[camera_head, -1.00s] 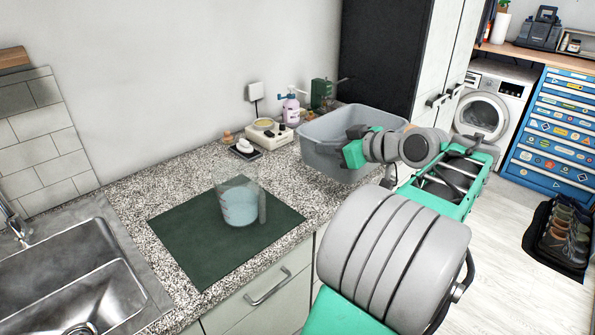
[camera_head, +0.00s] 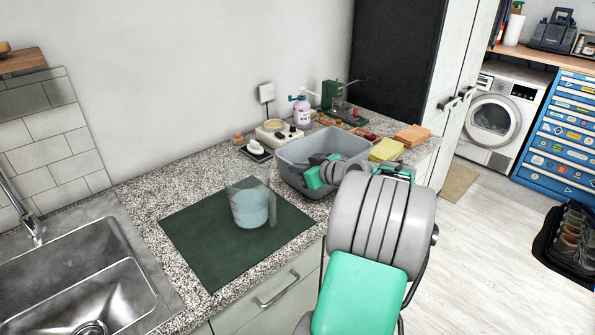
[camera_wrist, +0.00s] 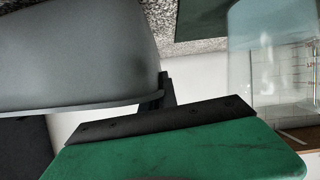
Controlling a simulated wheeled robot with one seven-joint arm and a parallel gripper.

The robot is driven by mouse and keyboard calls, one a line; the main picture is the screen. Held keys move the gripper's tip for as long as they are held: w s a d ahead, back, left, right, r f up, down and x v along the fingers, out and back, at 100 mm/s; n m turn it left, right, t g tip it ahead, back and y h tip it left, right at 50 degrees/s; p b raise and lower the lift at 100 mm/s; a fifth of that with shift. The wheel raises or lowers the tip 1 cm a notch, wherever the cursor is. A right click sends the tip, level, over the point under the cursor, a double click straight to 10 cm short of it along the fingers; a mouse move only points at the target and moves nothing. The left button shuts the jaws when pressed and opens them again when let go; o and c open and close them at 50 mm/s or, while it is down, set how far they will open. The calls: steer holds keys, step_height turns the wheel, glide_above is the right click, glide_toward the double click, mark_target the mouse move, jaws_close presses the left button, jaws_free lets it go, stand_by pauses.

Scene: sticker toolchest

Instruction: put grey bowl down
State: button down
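The grey bowl (camera_head: 290,155), a rectangular basin, is at the right part of the speckled counter, just right of the green mat (camera_head: 205,262). It looks upright and low over or on the counter; I cannot tell if its base touches. My gripper (camera_head: 322,172) is at its near right rim, partly hidden by my own arm. In the wrist view the bowl's grey wall and rim (camera_wrist: 75,60) fill the upper left, and the rim meets the dark finger. My gripper appears closed on that rim.
A clear measuring jug (camera_head: 250,205) with bluish liquid stands on the mat, left of the bowl. Behind are a soldering-type device (camera_head: 278,133), a purple bottle (camera_head: 301,112) and a green press (camera_head: 335,97). Yellow sponges (camera_head: 386,150) lie right. The sink (camera_head: 75,290) is left.

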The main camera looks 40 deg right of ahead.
steer(key=shift+f, duration=0.7)
steer(key=shift+f+b, duration=0.15)
steer(key=shift+b, duration=0.15)
steer(key=c, duration=1.7)
jaws_free()
steer(key=shift+s+r+p, duration=0.1)
steer(key=shift+r+p, duration=0.25)
steer(key=shift+p, duration=0.05)
steer(key=b+v, duration=0.1)
steer(key=v, duration=1)
steer(key=shift+s+r+b, duration=0.1)
steer(key=shift+s+b, duration=0.3)
